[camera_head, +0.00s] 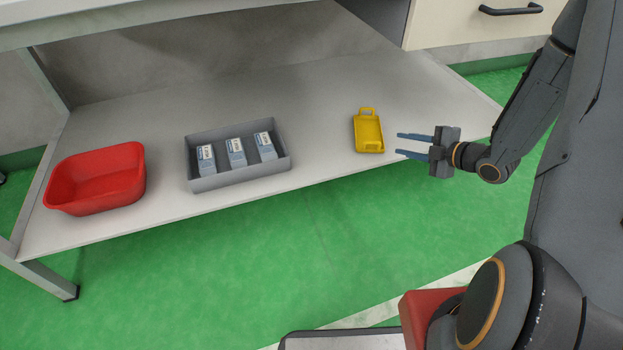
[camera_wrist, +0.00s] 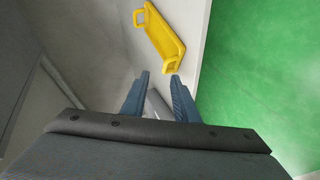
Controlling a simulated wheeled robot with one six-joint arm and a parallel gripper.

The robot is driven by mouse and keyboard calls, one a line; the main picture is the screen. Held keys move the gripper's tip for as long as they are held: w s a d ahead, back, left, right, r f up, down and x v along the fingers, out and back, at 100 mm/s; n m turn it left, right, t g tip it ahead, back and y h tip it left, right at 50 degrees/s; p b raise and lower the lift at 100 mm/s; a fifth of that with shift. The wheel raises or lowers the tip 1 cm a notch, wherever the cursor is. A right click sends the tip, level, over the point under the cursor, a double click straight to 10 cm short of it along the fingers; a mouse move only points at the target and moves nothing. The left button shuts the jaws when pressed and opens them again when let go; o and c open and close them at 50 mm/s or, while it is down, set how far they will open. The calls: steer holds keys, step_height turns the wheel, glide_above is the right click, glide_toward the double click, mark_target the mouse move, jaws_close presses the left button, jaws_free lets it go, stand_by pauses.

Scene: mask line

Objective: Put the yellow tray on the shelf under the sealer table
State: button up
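The small yellow tray (camera_head: 369,133) with raised end handles sits on the shelf (camera_head: 318,124) under the table, towards its right part and close to the front edge. My gripper (camera_head: 398,144) is just right of the tray, its two fingers pointing left with a clear gap between them. It is open and empty. In the wrist view the yellow tray (camera_wrist: 162,37) lies beyond the open fingertips (camera_wrist: 160,84), apart from them. Nothing hides the tray in the head view.
A grey box (camera_head: 240,180) holding several small blue-and-white cartons stands on the shelf left of the tray. A red bin (camera_head: 97,180) stands at the far left. A drawer unit (camera_head: 470,25) hangs above right. Bare shelf lies between the grey box and the tray.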

steer(key=w+a+r+m+g+h, duration=0.1)
steer(key=w+a+r+m+h, duration=0.35)
steer(key=a+r, duration=0.45)
steer(key=s+a+r+m+g+h, duration=0.2)
steer(key=s+a+r+m, duration=0.2)
steer(key=s+a+r, duration=0.25)
steer(key=s+a+r+m+g, duration=0.2)
steer(key=s+a, duration=0.2)
steer(key=s, duration=0.7)
steer(key=s+a+r+m+g, duration=0.2)
steer(key=s+a, duration=0.3)
steer(key=s, duration=0.6)
steer(key=s+a+r+m+g, duration=0.3)
steer(key=s+a+r, duration=0.1)
steer(key=s, duration=0.7)
steer(key=shift+s+a, duration=0.3)
steer(key=shift+a, duration=0.4)
steer(key=shift+y, duration=0.25)
